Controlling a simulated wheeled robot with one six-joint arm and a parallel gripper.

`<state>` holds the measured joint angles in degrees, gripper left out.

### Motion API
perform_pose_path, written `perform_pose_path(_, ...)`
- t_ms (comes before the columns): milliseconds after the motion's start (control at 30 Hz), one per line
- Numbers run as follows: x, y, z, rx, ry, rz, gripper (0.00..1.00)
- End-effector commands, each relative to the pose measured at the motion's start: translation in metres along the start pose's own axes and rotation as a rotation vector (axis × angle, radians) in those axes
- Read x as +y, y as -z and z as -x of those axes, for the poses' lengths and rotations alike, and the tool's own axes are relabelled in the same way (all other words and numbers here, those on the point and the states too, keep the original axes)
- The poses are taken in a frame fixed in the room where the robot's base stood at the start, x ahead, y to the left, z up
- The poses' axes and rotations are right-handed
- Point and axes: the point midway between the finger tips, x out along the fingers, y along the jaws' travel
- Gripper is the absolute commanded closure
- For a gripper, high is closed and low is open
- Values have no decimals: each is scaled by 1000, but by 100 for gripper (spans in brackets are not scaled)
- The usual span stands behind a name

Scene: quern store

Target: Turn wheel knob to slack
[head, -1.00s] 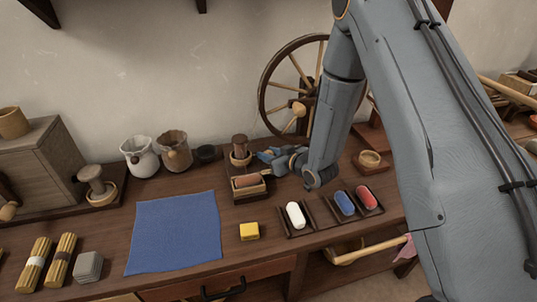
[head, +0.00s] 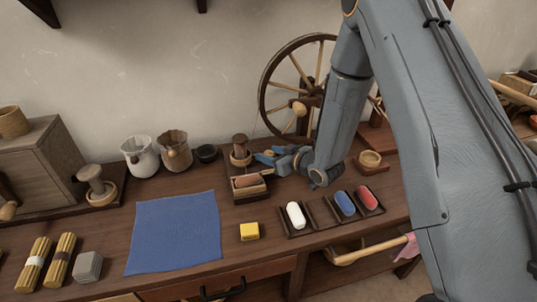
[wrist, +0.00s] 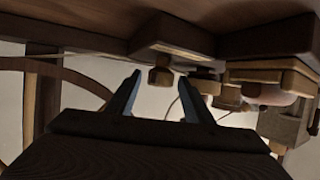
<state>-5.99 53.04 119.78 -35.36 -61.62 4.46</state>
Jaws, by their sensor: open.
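The spinning wheel (head: 294,88) stands at the back of the bench against the wall, with a round wooden knob (head: 299,108) near its hub. My gripper (head: 264,158) is low over the bench in front of the wheel, pointing left, just right of a wooden spool-like post (head: 240,148). In the wrist view my gripper (wrist: 159,98) has its two blue fingers apart with nothing held. A small wooden knob (wrist: 160,77) shows beyond and between the fingers, not clearly touching them. I cannot tell which knob the task names.
A small box with a brown roller (head: 248,181) sits close to the gripper. White (head: 296,215), blue (head: 345,203) and red (head: 367,198) pieces lie in trays in front. A yellow block (head: 249,231) and blue cloth (head: 174,232) lie left. Jars (head: 140,157) stand behind.

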Motion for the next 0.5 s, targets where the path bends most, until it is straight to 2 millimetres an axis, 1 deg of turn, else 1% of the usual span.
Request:
perform_pose_path(100,1,-1,19,-2,-2,-2,53)
perform_pose_path(300,0,0,51,-1,-1,-1,53)
perform_pose_path(400,1,0,62,0,-2,-1,53)
perform_pose_path(500,0,0,68,0,0,-1,53)
